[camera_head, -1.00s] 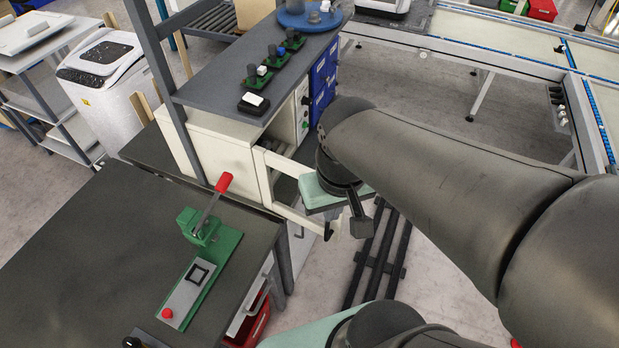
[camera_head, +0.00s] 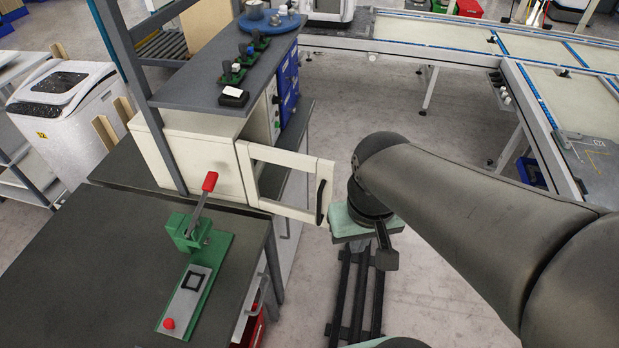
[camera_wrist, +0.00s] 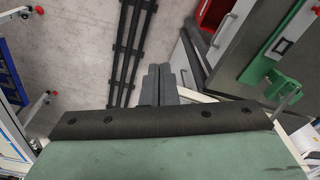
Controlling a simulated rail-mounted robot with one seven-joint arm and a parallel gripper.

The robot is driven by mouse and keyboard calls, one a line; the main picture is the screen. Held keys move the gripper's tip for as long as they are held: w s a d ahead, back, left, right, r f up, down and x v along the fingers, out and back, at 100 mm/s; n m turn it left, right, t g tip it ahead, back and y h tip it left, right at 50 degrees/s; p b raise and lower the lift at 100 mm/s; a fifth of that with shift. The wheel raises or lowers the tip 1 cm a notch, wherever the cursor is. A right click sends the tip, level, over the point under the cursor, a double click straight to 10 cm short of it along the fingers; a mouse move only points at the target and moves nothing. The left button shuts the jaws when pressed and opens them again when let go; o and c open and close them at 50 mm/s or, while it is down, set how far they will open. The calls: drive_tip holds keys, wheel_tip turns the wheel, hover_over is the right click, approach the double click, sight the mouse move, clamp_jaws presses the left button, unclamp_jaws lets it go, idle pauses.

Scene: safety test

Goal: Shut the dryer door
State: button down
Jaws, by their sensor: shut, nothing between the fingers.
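The dryer (camera_head: 190,150) is a cream box under the grey shelf in the head view. Its door (camera_head: 268,205), a cream frame with a window opening and a dark handle (camera_head: 321,201), stands open, reaching right from the box. In the wrist view the fingers of my gripper (camera_wrist: 160,85) are together and empty. A pale bar (camera_wrist: 207,97), likely part of the door, shows beside them; I cannot tell whether they touch.
A green lever press (camera_head: 200,250) with a red knob stands on the dark table (camera_head: 90,240) at the left. Small switches and a blue round base (camera_head: 270,22) sit on the shelf above the dryer. A conveyor frame (camera_head: 430,30) runs behind.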

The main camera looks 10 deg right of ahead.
wheel_tip(320, 180, down, 15)
drive_tip(key=b, duration=1.2)
drive_tip(key=m+t+h+p, duration=0.1)
drive_tip(key=m+t, duration=0.2)
drive_tip(key=m, duration=0.1)
approach(318, 213)
drive_tip(key=s+a+r, duration=0.2)
drive_tip(key=s+r, duration=0.1)
drive_tip(key=s, duration=0.3)
drive_tip(key=shift+w+d+f+b, duration=0.4)
drive_tip(key=shift+w+f+b, duration=0.5)
drive_tip(key=shift+w+f, duration=0.45)
drive_tip(key=shift+w+d+f+b, duration=0.4)
drive_tip(key=shift+w+f+b, duration=0.55)
drive_tip(key=shift+f, duration=0.7)
drive_tip(key=shift+w+d+f+b, duration=0.4)
drive_tip(key=shift+w+f+b, duration=0.4)
drive_tip(key=shift+w+f, duration=0.6)
drive_tip(key=shift+s+f, duration=0.15)
